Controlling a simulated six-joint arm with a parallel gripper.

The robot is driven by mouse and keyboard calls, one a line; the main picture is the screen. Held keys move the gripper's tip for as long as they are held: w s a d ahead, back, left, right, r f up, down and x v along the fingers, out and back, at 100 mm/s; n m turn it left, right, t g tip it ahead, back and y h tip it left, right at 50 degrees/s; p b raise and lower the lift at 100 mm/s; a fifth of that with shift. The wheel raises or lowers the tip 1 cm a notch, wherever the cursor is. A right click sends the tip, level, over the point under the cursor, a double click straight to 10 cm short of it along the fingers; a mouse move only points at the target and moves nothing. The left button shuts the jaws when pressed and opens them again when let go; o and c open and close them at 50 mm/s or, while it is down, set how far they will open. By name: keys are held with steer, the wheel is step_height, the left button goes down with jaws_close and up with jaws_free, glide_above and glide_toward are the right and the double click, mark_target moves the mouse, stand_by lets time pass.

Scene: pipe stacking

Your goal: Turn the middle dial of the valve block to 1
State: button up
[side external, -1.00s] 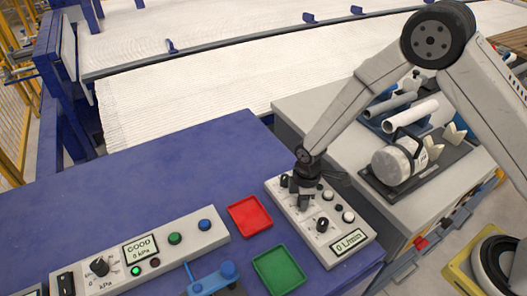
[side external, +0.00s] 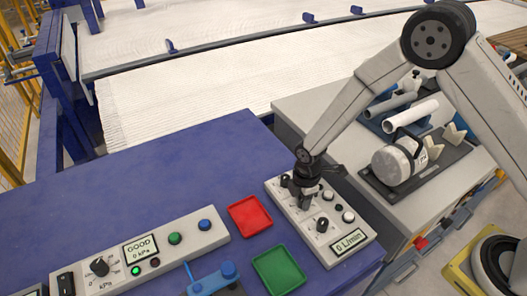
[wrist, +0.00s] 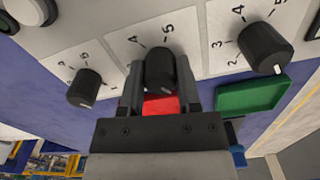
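The valve block (side external: 283,208) is a light panel with a row of dark dials and a display reading "0 L/min". In the wrist view its middle dial (wrist: 159,70) is a dark knob with the numbers 4 and 5 visible above it. My gripper (wrist: 160,85) points at this dial, with one finger on each side of it. I cannot tell whether the fingers touch it. The fingers hide the rest of its scale. In the side view my gripper (side external: 309,203) is low over the block and covers the middle dial.
Two outer dials (wrist: 85,88) (wrist: 265,48) flank the middle one closely. A red tray (side external: 250,216) and a green tray (side external: 279,270) lie left of the block. A gauge panel (side external: 205,235) stands farther left. Pipes (side external: 411,115) lie on a rack at the right.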

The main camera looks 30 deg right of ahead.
steer(key=o, duration=0.4)
steer(key=shift+c, duration=0.2)
steer(key=shift+r, duration=0.1)
steer(key=shift+r, duration=3.85)
steer(key=s+d+r+m+t, duration=0.2)
steer(key=s+d+r+m, duration=0.7)
steer(key=m, duration=0.7)
steer(key=shift+s+d+r+t, duration=0.3)
steer(key=shift+s+d, duration=1.1)
steer(key=shift+s, duration=0.55)
